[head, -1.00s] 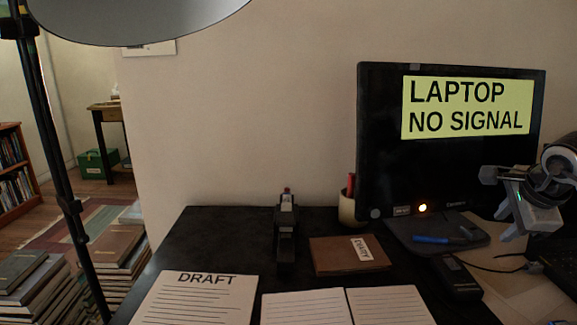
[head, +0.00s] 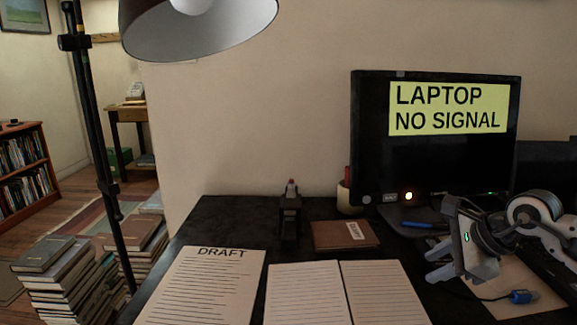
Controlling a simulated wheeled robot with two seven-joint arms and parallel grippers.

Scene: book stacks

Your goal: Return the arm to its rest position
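My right arm (head: 535,225) comes in from the right edge of the head view, white and dark grey. Its gripper (head: 434,263) is in front of the monitor's lower right, above the desk's right side. The two grey fingers point left with a gap between them, and nothing shows in the gap. The gripper hides part of the desk behind it. My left arm and gripper are not in view.
The monitor (head: 370,140) reads "LAPTOP NO SIGNAL". A blue pen (head: 424,225), brown notebook (head: 345,235), stapler-like black object (head: 290,222), DRAFT sheet (head: 205,285) and open book (head: 305,295) lie on the desk (head: 235,215). A lamp (head: 190,30) hangs upper left; book stacks (head: 75,285) stand left.

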